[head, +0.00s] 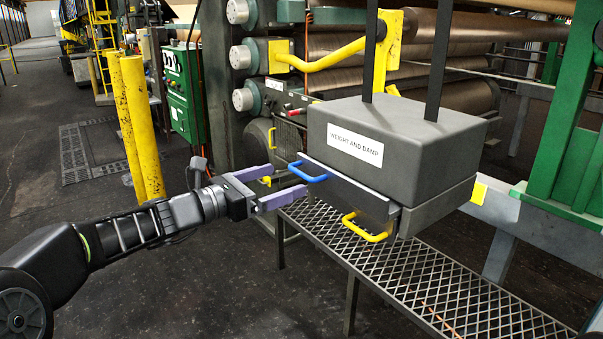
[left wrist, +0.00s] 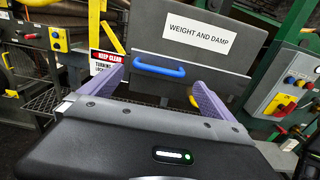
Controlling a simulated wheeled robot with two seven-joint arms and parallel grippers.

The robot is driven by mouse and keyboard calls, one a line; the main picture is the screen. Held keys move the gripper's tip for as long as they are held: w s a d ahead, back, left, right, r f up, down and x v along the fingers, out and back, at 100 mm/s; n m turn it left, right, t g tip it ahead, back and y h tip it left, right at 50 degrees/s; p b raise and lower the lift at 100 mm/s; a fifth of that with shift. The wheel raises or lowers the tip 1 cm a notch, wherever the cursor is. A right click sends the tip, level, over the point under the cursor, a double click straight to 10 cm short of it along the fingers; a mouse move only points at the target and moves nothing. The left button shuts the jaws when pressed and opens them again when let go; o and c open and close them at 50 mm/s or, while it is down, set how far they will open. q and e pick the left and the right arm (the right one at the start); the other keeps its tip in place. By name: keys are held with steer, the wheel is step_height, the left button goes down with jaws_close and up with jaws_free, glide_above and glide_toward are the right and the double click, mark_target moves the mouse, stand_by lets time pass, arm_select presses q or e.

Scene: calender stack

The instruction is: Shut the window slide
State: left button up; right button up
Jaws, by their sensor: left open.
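A grey box labelled "WEIGHT AND DAMP" (head: 400,130) hangs on two dark straps above a mesh platform. A slide plate with a blue handle (head: 310,174) sits under its front edge and sticks out at the left. A yellow handle (head: 367,232) is on a lower part to the right; which one belongs to the window slide I cannot tell. My left gripper (head: 284,180) is open and empty, its purple fingers pointing at the blue handle. In the left wrist view the blue handle (left wrist: 158,70) appears between the fingers (left wrist: 160,82), with no clear contact.
The mesh platform (head: 450,293) lies below the box. Large rollers (head: 450,60) and a yellow lever (head: 325,60) are behind it. Yellow posts (head: 140,130) and a green cabinet (head: 182,95) stand at the left. The dark floor at the lower left is free.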

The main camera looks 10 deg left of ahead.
mark_target(314, 170)
arm_select(q)
steer(key=p+x, duration=0.1)
steer(key=x, duration=0.5)
steer(key=shift+w+d, duration=0.1)
steer(key=shift+w, duration=0.05)
steer(key=c, duration=1.8)
steer(key=x, duration=0.3)
steer(key=shift+w+d, duration=0.15)
steer(key=shift+d, duration=0.15)
steer(key=o, duration=1.8)
